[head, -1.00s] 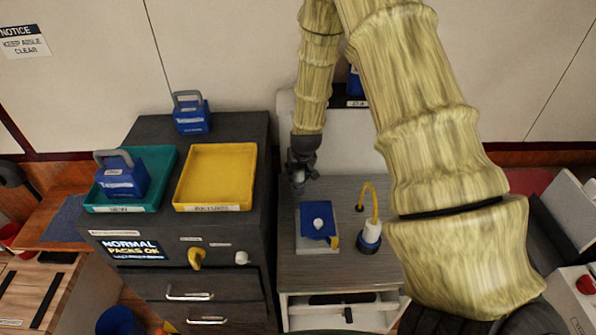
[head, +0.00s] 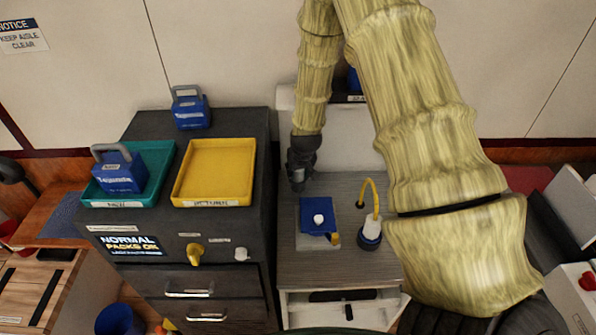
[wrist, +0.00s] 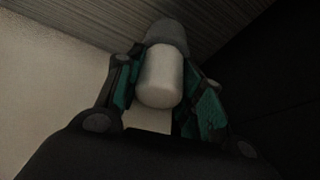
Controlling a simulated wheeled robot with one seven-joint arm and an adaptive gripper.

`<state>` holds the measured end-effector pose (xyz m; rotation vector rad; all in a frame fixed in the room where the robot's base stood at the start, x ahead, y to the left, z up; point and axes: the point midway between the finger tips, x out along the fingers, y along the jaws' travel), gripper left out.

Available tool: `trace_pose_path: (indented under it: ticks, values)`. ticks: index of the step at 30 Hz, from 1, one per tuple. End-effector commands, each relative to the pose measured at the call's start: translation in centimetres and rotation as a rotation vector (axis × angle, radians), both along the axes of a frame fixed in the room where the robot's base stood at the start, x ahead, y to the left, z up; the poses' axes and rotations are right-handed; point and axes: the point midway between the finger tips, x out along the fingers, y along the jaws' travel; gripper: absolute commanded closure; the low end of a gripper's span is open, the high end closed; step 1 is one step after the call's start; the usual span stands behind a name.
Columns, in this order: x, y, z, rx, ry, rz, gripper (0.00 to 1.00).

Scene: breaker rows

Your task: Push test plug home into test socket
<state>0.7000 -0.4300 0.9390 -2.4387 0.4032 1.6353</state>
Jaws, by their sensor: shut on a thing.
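My gripper (head: 298,183) is low over the back left of the grey bench, beside the dark cabinet. In the wrist view my gripper (wrist: 157,92) has its teal-padded fingers shut around a white cylinder (wrist: 160,78) with a grey end. I cannot tell for sure that this is the test plug. A blue block (head: 316,214) with a white knob sits on a grey plate in front of my gripper. I cannot tell which part is the test socket.
The dark cabinet (head: 262,125) on the left carries a teal tray (head: 160,185) with a blue pack, an empty yellow tray (head: 215,172) and another blue pack (head: 190,112). My arm covers the right side. The bench front (head: 340,275) is clear.

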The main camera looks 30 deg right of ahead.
Motion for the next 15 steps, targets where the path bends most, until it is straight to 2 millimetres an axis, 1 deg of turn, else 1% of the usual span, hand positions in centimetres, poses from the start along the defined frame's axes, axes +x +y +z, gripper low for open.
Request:
trace_pose_path:
  ticks: [8, 9, 13, 15]
  values:
    - [0.01, 0.0, -0.58, 0.0, 0.0, 0.0, 0.9]
    - [0.02, 0.0, -0.58, 0.0, -0.001, 0.0, 0.61]
    - [0.02, 0.0, -0.52, 0.0, -0.001, 0.0, 0.37]
    - [0.02, 0.0, -0.52, 0.0, -0.001, 0.0, 0.37]
